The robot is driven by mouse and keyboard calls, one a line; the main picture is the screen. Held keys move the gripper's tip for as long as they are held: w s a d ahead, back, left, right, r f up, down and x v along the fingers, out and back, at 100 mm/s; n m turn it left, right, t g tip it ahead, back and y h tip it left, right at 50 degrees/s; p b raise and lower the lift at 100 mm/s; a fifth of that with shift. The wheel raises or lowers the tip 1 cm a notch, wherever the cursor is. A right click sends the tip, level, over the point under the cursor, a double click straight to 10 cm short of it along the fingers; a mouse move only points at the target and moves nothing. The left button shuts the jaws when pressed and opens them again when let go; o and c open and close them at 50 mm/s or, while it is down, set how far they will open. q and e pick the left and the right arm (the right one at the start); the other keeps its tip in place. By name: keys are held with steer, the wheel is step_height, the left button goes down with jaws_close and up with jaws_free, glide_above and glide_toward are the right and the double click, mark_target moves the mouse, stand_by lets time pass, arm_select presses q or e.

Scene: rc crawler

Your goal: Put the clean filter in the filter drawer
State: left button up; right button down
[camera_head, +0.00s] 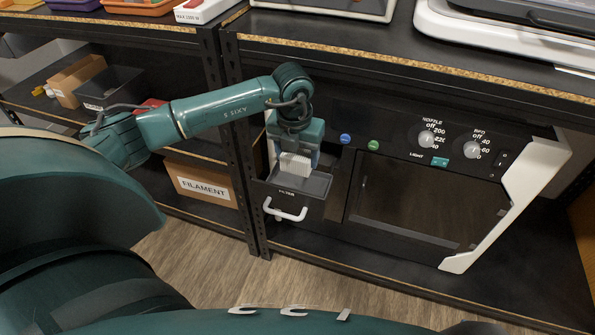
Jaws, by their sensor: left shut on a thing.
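The clean filter (296,164) is a white, ribbed block. My left gripper (297,152) points down and is shut on it. The filter drawer (313,187) is pulled out from the machine's left side, with a white handle (285,211) and a label reading FILTER on its front. The gripper and the filter are over the back part of the drawer's tray. I cannot tell whether the filter's lower edge touches the tray floor. The gripper fingers are partly hidden by the wrist. My right gripper is not in view.
The machine (415,190) has a dark window, knobs and coloured buttons, and stands on a shelf. A dark rack post (236,130) stands close left of the drawer. A cardboard box labelled FILAMENT (203,188) sits on the lower left shelf. Wooden floor lies clear in front.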

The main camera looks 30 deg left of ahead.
arm_select(q)
steer(key=shift+f, duration=0.65)
step_height(320, 180, down, 5)
steer(key=shift+w+r+b, duration=0.15)
steer(key=shift+r+b, duration=0.05)
steer(key=shift+b, duration=0.55)
steer(key=shift+a, duration=0.1)
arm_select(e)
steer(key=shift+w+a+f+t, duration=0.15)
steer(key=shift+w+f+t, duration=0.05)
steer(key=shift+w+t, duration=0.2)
arm_select(q)
steer(key=shift+f+b, duration=0.35)
steer(key=shift+f, duration=0.25)
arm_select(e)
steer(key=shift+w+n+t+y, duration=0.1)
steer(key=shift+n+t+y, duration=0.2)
arm_select(q)
steer(key=o, duration=1.2)
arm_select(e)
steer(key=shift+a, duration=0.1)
arm_select(q)
steer(key=shift+r, duration=0.1)
